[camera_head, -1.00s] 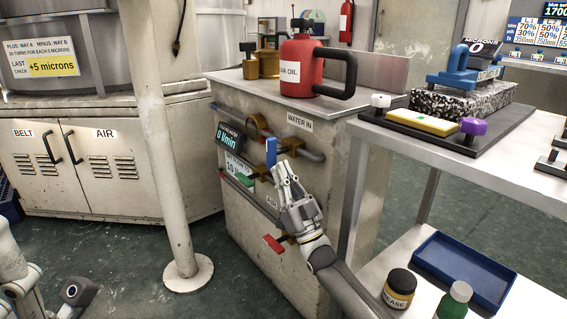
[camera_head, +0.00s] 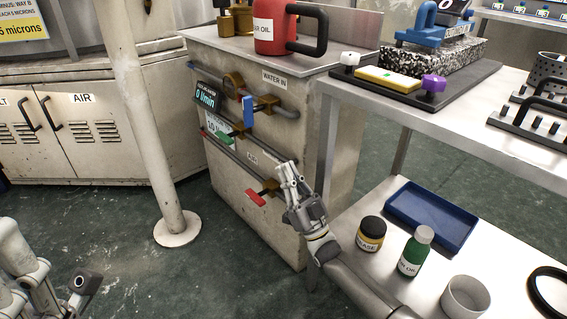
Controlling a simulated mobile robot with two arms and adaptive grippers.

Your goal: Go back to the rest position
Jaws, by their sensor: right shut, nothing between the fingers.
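My right gripper (camera_head: 288,172) is shut and empty. It points up in front of the grey cabinet (camera_head: 285,225), right of the red valve handle (camera_head: 256,197) and below the blue valve handle (camera_head: 248,112). It looks apart from both handles. The blue handle stands upright on the water pipe, and the red one lies roughly level on the air pipe. My right arm (camera_head: 355,285) comes in from the bottom, beside the lower shelf. Part of my left arm (camera_head: 25,275) shows at the bottom left; its gripper fingers are not visible.
The steel table (camera_head: 480,125) and its lower shelf (camera_head: 350,215) stand close on the right. The shelf holds a blue tray (camera_head: 470,238), a grease jar (camera_head: 371,232) and a green bottle (camera_head: 413,252). A pale post (camera_head: 158,150) stands at left. Floor between post and cabinet is clear.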

